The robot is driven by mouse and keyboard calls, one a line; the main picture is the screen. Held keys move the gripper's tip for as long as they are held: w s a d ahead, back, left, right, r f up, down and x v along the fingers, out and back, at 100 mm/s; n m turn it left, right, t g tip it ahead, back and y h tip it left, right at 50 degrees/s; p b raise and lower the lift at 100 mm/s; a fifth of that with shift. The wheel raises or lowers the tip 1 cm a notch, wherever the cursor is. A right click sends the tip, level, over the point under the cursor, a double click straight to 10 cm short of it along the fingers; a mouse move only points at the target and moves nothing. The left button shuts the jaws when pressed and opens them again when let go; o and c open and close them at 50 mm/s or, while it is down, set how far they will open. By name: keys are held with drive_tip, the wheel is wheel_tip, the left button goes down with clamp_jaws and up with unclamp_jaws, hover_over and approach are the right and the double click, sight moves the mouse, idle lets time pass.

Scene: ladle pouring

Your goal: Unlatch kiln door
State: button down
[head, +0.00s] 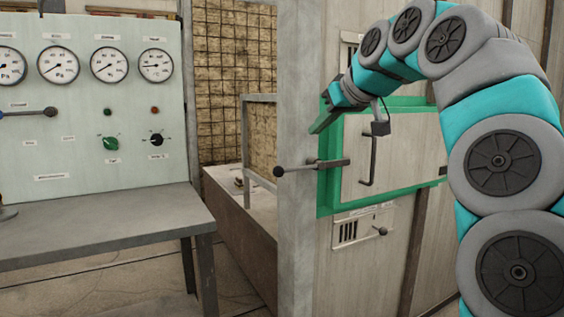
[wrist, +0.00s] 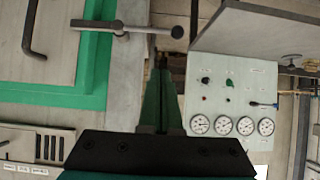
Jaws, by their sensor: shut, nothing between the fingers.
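The kiln door (head: 403,150) is a grey panel in a green frame, with a dark bar handle (head: 369,162), and it looks closed. The latch (head: 312,167) is a lever across the frame's left side, its dark knob sticking out to the left. In the wrist view the latch (wrist: 118,27) lies at the top, its knob near the fingertips' line. My gripper (head: 318,126) is above the latch at the frame's upper left corner, apart from it. In the wrist view my gripper (wrist: 161,70) is shut and empty, its tips just short of the latch bar.
A gauge panel (head: 85,135) with dials and knobs stands at the left behind a grey table (head: 100,225). A grey post (head: 296,90) is beside the door. A vented plate with a small lever (head: 362,228) is below the door.

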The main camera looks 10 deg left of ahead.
sight(314, 167)
drive_tip(key=shift+a+r, duration=0.15)
drive_tip(key=shift+w, duration=0.1)
drive_tip(key=s+f+x, duration=0.1)
drive_tip(key=f+x, duration=0.1)
drive_tip(key=x, duration=1.1)
drive_tip(key=shift+s+d, duration=0.25)
drive_tip(key=shift+d, duration=0.15)
drive_tip(key=shift+f+b, duration=0.2)
drive_tip(key=shift+b, duration=0.1)
drive_tip(key=shift+f, duration=0.1)
